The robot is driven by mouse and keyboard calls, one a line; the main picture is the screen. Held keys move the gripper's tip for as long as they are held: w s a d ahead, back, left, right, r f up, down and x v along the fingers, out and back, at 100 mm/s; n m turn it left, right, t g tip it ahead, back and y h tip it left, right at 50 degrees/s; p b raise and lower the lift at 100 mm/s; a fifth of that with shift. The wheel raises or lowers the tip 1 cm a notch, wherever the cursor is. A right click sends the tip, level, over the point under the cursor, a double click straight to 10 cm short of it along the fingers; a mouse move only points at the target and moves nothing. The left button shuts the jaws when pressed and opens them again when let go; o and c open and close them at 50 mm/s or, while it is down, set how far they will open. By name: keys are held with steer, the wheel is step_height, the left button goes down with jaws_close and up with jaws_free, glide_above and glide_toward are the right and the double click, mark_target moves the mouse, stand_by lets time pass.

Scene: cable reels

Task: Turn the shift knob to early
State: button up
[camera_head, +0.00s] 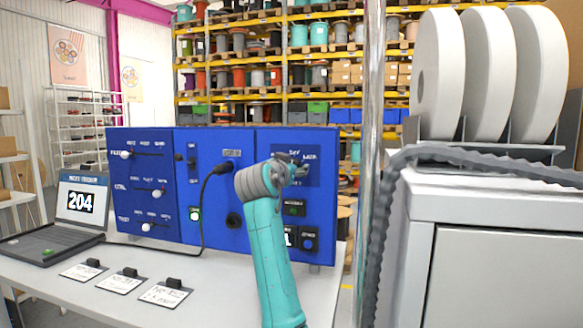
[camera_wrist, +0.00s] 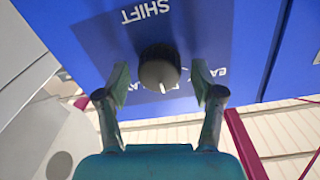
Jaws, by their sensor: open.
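The shift knob (camera_wrist: 159,68) is a round black knob with a white pointer mark, on a dark blue plate (camera_wrist: 195,35) lettered SHIFT. In the wrist view its mark points toward the bottom, slightly right. My gripper (camera_wrist: 160,82) is open, with one finger on each side of the knob and a visible gap on both sides. The fingers partly cover the small position labels, so I cannot read them fully. In the head view my gripper (camera_head: 298,168) is in front of the same plate (camera_head: 312,176) and hides the knob.
The blue control panel (camera_head: 150,200) also carries sliders, a plugged black cable (camera_head: 203,205) and lit buttons. A laptop (camera_head: 75,215) showing 204 and several label cards stand on the white table (camera_head: 215,285). A metal post (camera_head: 372,130) and a grey cabinet (camera_head: 490,215) are at the right.

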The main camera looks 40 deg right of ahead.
steer(key=c, duration=1.1)
steer(key=shift+c, duration=0.2)
steer(key=shift+n, duration=0.3)
steer(key=n, duration=1.1)
steer(key=shift+w+a+f, duration=0.1)
steer(key=shift+w+f, duration=0.05)
steer(key=shift+n, duration=0.4)
steer(key=o, duration=1.1)
